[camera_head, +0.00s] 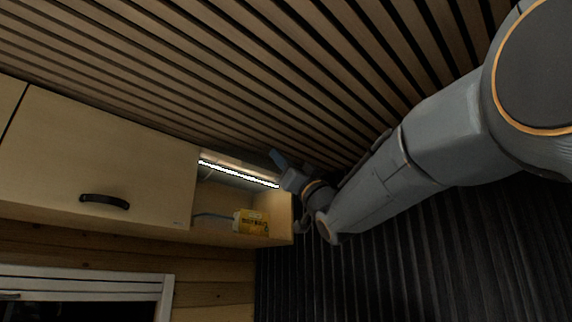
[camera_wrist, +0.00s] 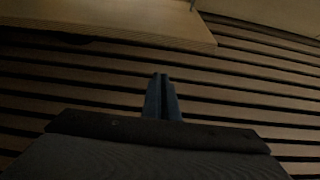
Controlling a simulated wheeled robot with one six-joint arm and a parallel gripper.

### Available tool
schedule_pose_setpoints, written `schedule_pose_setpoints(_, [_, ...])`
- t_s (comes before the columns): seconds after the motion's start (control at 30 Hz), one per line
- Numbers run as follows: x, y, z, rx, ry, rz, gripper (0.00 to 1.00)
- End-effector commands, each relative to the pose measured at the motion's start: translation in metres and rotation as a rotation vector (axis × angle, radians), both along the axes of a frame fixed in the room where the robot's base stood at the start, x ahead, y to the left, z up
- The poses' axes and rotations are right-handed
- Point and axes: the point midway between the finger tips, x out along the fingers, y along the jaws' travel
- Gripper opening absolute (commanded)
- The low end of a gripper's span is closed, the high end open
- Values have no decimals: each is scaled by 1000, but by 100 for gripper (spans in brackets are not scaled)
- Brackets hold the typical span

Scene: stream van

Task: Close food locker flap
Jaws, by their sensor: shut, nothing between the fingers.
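The food locker is the open compartment (camera_head: 225,205) at the right end of the pale wooden overhead cabinets in the head view. Its front stands open, showing a lit strip along its top and a yellow box (camera_head: 251,223) inside. A thin panel edge shows just above the light and may be the raised flap; I cannot tell for certain. My gripper (camera_head: 279,158) is at the locker's upper right corner, near the slatted ceiling. In the wrist view my gripper's blue fingers (camera_wrist: 162,78) are together and empty, apart from a pale wooden panel (camera_wrist: 120,18) ahead of them.
A closed cabinet door (camera_head: 95,155) with a black handle (camera_head: 104,201) adjoins the locker on the left. The slatted ceiling (camera_head: 220,70) is close above my gripper. A dark ribbed wall (camera_head: 400,270) lies to the right. A white-framed window (camera_head: 90,285) is below the cabinets.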

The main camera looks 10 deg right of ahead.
Motion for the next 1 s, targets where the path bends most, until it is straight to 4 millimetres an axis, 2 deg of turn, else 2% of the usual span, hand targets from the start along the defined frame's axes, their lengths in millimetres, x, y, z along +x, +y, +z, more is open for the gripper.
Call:
schedule_pose_setpoints(0.03, [6,5,10,1,0,2,0])
schedule_pose_setpoints(0.1, [13,10,19,0,1,1,0])
schedule_pose_setpoints(0.2, [19,14,1,-1,5,1,0])
schedule_pose_setpoints(0.4, [26,18,-16,-1,2,-1,0])
schedule_pose_setpoints(1.0, [28,17,-24,4,-5,-6,0])
